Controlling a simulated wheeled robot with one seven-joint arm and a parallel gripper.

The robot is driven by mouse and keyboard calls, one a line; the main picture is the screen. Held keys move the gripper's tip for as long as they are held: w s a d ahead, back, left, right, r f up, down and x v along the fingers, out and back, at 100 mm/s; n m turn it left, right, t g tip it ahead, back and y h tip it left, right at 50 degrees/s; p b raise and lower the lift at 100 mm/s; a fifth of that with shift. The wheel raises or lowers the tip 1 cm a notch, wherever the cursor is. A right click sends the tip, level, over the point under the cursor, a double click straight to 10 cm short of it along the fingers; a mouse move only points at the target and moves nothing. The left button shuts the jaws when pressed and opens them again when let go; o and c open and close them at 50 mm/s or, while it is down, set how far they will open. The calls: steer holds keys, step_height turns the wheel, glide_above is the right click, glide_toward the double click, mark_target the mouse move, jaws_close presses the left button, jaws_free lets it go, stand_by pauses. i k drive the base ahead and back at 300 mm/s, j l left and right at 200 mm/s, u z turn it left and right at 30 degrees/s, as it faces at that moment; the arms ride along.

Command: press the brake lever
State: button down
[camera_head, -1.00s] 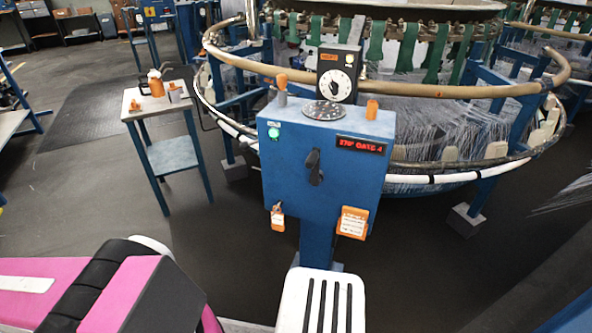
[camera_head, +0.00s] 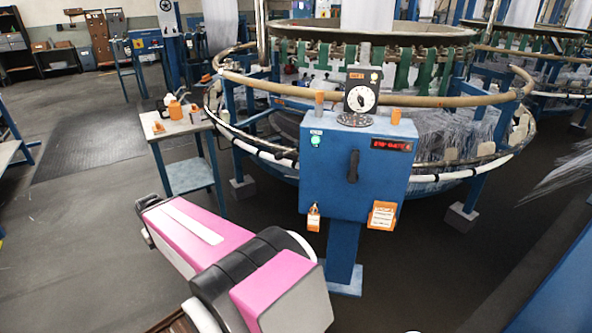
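A blue control box (camera_head: 330,192) stands on a blue post in front of the circular loom. A black handle (camera_head: 353,166) sits upright on its front face. An orange-tipped lever (camera_head: 319,101) stands at the top left of the box, and an orange block (camera_head: 396,116) sits at the top right. I cannot tell for sure which of these is the brake lever. My pink and black arm reaches in from the lower left, in front of and below the box, apart from it.
The loom's tan ring rail (camera_head: 290,90) runs just behind the box. A small side table (camera_head: 190,177) with orange items stands to the left. A dial (camera_head: 361,97), a green light (camera_head: 316,140), a red display (camera_head: 391,145) and orange tags are on the box. Floor is clear at right front.

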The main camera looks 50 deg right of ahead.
mark_target(280, 155)
steer(key=k+l, duration=0.15)
steer(key=k, duration=0.3)
steer(key=k+l, duration=0.15)
steer(key=k, duration=0.35)
